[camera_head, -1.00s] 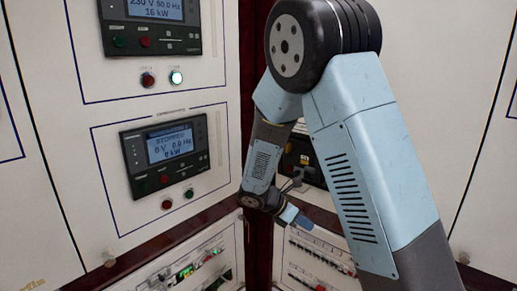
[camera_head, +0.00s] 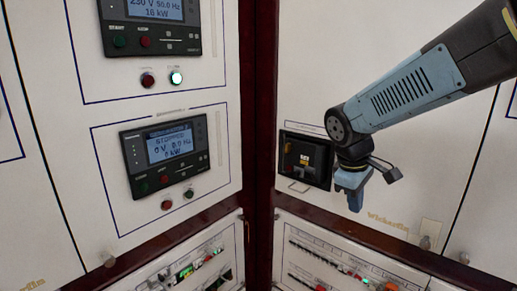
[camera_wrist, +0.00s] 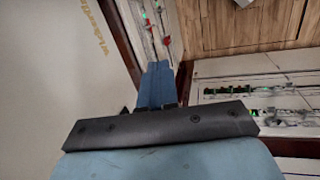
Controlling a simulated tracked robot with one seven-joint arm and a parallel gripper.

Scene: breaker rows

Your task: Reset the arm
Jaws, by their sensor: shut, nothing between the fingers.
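My arm comes in from the upper right in the head view. My gripper (camera_head: 354,204) hangs at its end, pointing down, in front of the right-hand cabinet wall and just right of a black breaker unit (camera_head: 306,158). In the wrist view my gripper (camera_wrist: 157,68) shows as two blue fingers pressed together, with nothing between them. The fingers appear apart from the panels.
A control panel reading STOPPED (camera_head: 167,156) and another above it (camera_head: 151,25) are on the left wall. Breaker rows line the lower left (camera_head: 190,268) and lower right (camera_head: 340,265) panels. A wooden floor (camera_wrist: 240,22) shows in the wrist view.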

